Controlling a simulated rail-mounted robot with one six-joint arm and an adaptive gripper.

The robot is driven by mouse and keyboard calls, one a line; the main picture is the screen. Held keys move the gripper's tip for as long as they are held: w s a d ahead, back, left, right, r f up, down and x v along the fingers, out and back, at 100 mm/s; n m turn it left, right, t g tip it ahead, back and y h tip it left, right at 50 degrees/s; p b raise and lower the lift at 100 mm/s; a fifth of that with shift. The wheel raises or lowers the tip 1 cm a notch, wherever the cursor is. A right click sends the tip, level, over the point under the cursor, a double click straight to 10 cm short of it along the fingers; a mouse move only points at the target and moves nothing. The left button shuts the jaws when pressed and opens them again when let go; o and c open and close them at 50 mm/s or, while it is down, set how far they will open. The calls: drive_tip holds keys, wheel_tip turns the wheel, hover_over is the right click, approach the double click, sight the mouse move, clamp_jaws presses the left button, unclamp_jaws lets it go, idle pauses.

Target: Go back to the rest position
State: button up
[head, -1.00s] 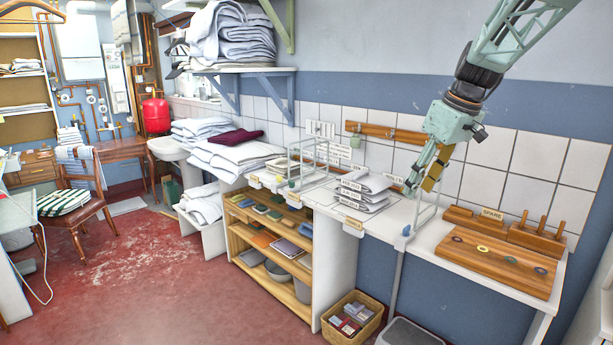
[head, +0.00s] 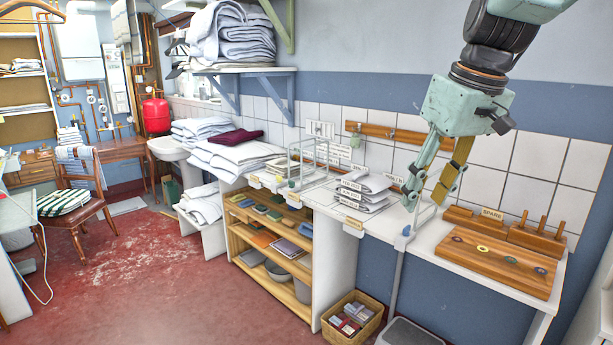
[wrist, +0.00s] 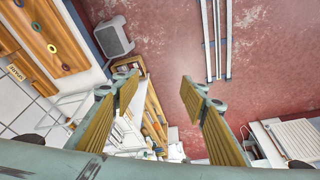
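My gripper (head: 426,198) hangs from the arm at the right of the head view, above the white counter, between the stack of folded linen (head: 362,190) and the wooden board with rings (head: 497,262). In the wrist view my gripper (wrist: 160,90) has its two yellow-padded fingers spread wide, with nothing between them. In the head view the fingers overlap a thin wire frame on the counter; I cannot tell whether they touch it.
A wooden block with upright pegs (head: 538,238) stands behind the ring board. A wire rack (head: 310,158) and folded white laundry (head: 238,155) lie further left. A basket (head: 352,318) and a grey bin (head: 408,333) stand on the floor. Red floor (head: 170,275) is open at the left.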

drive_tip(key=s+a+f+m, duration=0.1)
drive_tip(key=s+f, duration=0.1)
drive_tip(key=s, duration=0.9)
drive_tip(key=s+a+f+m+h, duration=0.1)
drive_tip(key=s+f, duration=0.1)
drive_tip(key=s, duration=0.9)
drive_tip(key=s+a+f+m, duration=0.1)
drive_tip(key=s+f+m, duration=0.1)
drive_tip(key=s, duration=0.9)
drive_tip(key=shift+s+a+t, duration=0.3)
drive_tip(key=shift+s+t, duration=0.05)
drive_tip(key=shift+t, duration=0.05)
